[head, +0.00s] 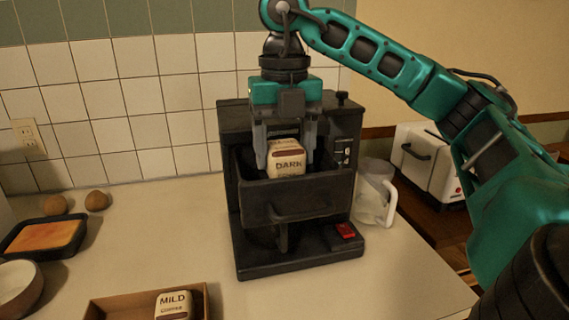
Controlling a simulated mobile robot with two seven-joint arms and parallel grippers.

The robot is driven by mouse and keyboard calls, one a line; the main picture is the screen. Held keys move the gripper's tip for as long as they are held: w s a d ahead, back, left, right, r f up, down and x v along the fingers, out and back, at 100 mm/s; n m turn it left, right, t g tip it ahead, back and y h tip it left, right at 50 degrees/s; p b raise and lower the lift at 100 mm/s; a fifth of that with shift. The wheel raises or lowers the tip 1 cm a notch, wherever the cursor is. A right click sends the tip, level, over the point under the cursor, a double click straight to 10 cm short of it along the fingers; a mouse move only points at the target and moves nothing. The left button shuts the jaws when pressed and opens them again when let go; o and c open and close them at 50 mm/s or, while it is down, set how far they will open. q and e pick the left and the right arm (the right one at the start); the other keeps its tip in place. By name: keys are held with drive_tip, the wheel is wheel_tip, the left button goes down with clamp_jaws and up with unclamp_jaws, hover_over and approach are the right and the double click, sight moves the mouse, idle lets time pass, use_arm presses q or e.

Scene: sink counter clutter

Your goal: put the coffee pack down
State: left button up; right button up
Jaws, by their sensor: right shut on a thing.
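The coffee pack (289,167), cream with a brown band and the word DARK, is in the open top drawer (290,203) of the black coffee machine (240,122). Its lower part is hidden behind the drawer's front wall. My right gripper (287,150) reaches down from above, with its fingers on either side of the pack, and is shut on it. I cannot tell whether the pack touches the drawer's bottom. My left gripper is not in the head view.
A second pack marked MILD (174,304) is in a brown box (113,308) at the front. A glass jug (373,190) stands right of the machine, and a white toaster (428,160) behind it. An orange-filled dark tray (43,237) and a white bowl (17,287) are at left.

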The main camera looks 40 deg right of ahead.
sight(284, 144)
drive_tip(key=shift+f+b, duration=0.3)
drive_tip(key=shift+f, duration=0.95)
drive_tip(key=shift+f, duration=0.25)
drive_tip(key=o, duration=1)
drive_tip(key=shift+r, duration=0.1)
wheel_tip(284, 144, up, 6)
drive_tip(key=shift+r+p, duration=0.1)
drive_tip(key=shift+p, duration=1.05)
drive_tip(key=shift+r, duration=3.05)
